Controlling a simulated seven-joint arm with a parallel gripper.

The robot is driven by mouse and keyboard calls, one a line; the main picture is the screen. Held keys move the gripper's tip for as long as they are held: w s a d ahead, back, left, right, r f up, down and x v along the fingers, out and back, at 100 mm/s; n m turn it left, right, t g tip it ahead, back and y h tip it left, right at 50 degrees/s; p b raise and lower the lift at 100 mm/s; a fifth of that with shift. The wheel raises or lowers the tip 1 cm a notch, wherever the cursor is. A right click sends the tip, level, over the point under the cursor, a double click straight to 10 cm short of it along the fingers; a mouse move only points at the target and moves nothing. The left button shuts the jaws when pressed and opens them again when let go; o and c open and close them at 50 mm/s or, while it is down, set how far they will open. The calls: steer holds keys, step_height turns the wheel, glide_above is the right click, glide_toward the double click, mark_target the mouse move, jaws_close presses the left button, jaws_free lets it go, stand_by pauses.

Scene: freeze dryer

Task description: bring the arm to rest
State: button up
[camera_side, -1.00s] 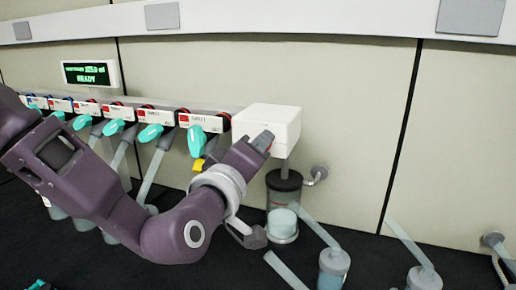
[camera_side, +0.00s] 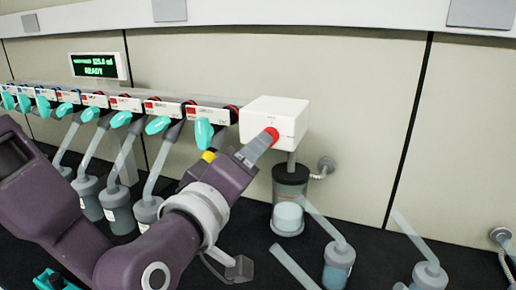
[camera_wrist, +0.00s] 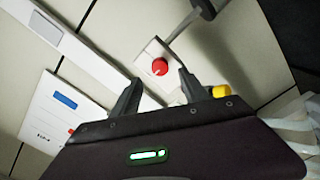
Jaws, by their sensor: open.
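My gripper (camera_side: 258,146) is at the front of a white box (camera_side: 285,118) with a red button (camera_side: 272,136). In the side view its fingertip overlaps the button's edge, and I cannot tell whether they touch. In the wrist view the fingers of my gripper (camera_wrist: 157,92) are spread apart with nothing between them. The red button (camera_wrist: 160,67) shows just beyond the gap. A yellow part (camera_side: 208,156) is beside the gripper.
A row of teal valve handles (camera_side: 204,133) on a manifold runs left of the box. A dark-capped vessel (camera_side: 289,198) stands below it. Flasks (camera_side: 337,266) stand at the lower right. A green display (camera_side: 97,66) reads READY. The wall right of the box is bare.

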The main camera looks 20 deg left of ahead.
stand_by(0.4)
steer(key=s+a+r+m+g+h, duration=0.3)
steer(key=s+a+m+g+h, duration=0.1)
steer(key=a+m, duration=0.2)
steer(key=s+a+f+m+g+y, duration=0.2)
steer(key=s+a+f+g, duration=0.2)
steer(key=s+a, duration=0.4)
steer(key=s+a+f+m+g+y, duration=0.2)
steer(key=s+a, duration=0.7)
steer(key=s, duration=0.6)
step_height(320, 180, down, 4)
steer(key=shift+s+r+m+g, duration=0.15)
steer(key=shift+m+g, duration=0.55)
steer(key=shift+g, duration=0.5)
